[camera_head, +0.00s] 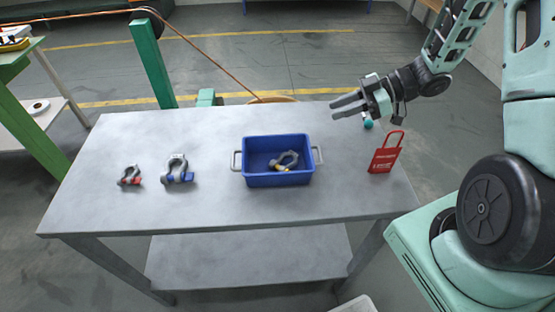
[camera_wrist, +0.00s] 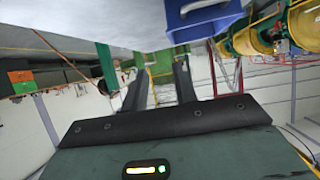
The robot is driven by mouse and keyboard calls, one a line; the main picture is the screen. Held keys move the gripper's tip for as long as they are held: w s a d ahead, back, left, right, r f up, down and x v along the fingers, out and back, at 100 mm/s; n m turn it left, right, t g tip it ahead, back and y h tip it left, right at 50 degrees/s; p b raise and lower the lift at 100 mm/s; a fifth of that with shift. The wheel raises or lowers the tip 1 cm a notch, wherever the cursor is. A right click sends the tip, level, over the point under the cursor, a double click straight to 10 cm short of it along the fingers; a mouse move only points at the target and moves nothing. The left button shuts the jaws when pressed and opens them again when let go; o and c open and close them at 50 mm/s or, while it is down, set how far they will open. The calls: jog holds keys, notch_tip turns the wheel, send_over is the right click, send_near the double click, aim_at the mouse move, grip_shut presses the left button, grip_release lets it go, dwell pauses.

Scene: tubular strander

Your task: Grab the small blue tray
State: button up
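The small blue tray (camera_head: 264,180) sits on the grey metal table, right of its middle, with a pale handle on each short side. A grey shackle with a yellow part (camera_head: 284,162) lies inside it. My gripper (camera_head: 338,107) is above the table's back right area, to the right of and behind the tray, not touching it. Its two fingers are apart with nothing between them. In the wrist view, part of the blue tray (camera_wrist: 205,22) with its handle shows at the top, beyond the open fingers (camera_wrist: 158,75).
On the grey table (camera_head: 210,212), a shackle with a red pin (camera_head: 130,176) and a larger one with a blue pin (camera_head: 178,172) stand left of the tray. A red tag with a loop (camera_head: 385,157) stands at the right. The table's front strip is clear.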

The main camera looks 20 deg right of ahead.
jog(key=shift+g+y, duration=0.5)
jog(key=shift+y, duration=0.2)
jog(key=x, duration=0.3)
jog(key=s+p+x, duration=0.1)
jog(key=x, duration=0.3)
jog(key=f+p+x, duration=0.1)
jog(key=x, duration=0.2)
jog(key=shift+s+a, duration=0.2)
jog(key=shift+w+p+x, duration=0.15)
jog(key=shift+p+x, duration=0.3)
jog(key=shift+x, duration=0.9)
jog(key=shift+w+p+x, duration=0.1)
jog(key=shift+p+x, duration=0.3)
jog(key=shift+x, duration=1)
jog(key=shift+r, duration=0.15)
grip_shut()
